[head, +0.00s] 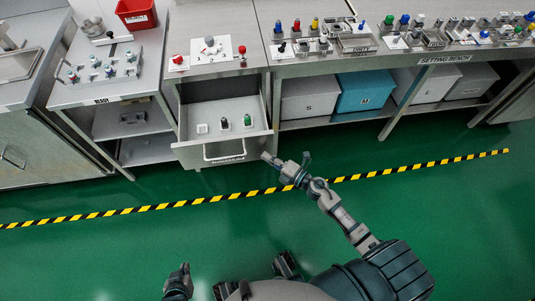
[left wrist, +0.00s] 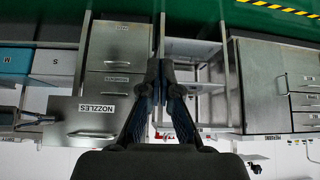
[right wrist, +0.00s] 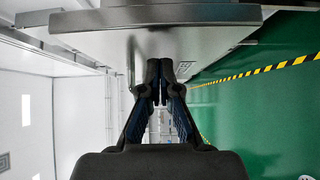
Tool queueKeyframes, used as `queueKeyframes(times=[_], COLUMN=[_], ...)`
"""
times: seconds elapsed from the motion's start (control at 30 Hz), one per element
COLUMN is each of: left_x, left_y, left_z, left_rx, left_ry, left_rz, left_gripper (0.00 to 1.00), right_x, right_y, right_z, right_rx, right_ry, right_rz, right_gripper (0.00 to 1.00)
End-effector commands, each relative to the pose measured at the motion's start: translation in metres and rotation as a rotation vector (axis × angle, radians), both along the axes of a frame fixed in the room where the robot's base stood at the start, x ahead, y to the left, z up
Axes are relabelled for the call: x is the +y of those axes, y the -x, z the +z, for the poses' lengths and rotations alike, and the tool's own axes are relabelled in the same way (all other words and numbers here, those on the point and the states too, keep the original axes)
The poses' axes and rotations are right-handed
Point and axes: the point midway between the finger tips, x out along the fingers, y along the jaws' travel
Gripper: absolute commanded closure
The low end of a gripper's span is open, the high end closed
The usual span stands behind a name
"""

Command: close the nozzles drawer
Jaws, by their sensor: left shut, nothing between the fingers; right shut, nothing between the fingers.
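The nozzles drawer (head: 224,147) is pulled out from the grey cabinet in the head view. It holds a white, a black and a green small part. The left wrist view shows its front, labelled NOZZLES (left wrist: 97,108), with a bar handle. My right gripper (head: 268,158) is shut and empty by the drawer's right front corner; contact cannot be told. In the right wrist view its fingertips (right wrist: 162,72) are below a metal panel edge. My left gripper (head: 183,268) is low, well in front of the drawer; the left wrist view shows its fingers (left wrist: 158,82) shut and empty.
A red bin (head: 136,13) and a tray of parts stand on the left bench. A setting bench (head: 430,58) with fixtures and boxes below is on the right. Green floor with a yellow-black stripe (head: 215,197) lies open before the cabinets.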

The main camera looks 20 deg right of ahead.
Motion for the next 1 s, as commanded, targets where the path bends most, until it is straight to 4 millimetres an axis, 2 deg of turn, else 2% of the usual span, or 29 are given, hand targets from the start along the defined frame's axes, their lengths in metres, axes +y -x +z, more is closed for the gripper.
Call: queueKeyframes(times=[0.17, 0.67, 0.87, 1.0], left_x=[-0.003, -0.004, -0.007, -0.013], left_y=[-0.006, -0.008, -0.016, -0.030], left_z=[0.002, 0.002, 0.005, 0.012], left_rx=[-0.033, -0.039, -0.091, -0.171], left_ry=[0.007, 0.009, 0.022, 0.042], left_rz=[-0.001, -0.001, -0.004, -0.008], left_gripper=[1.00, 1.00, 1.00, 1.00], right_x=[-0.005, -0.007, -0.013, -0.023], right_y=[-0.011, -0.017, -0.041, -0.071], right_z=[-0.001, 0.000, 0.000, -0.001], right_rx=[0.001, 0.000, -0.001, -0.001], right_ry=[-0.002, -0.001, 0.000, 0.000], right_rz=[0.001, -0.001, -0.001, -0.003], right_gripper=[1.00, 1.00, 1.00, 1.00])
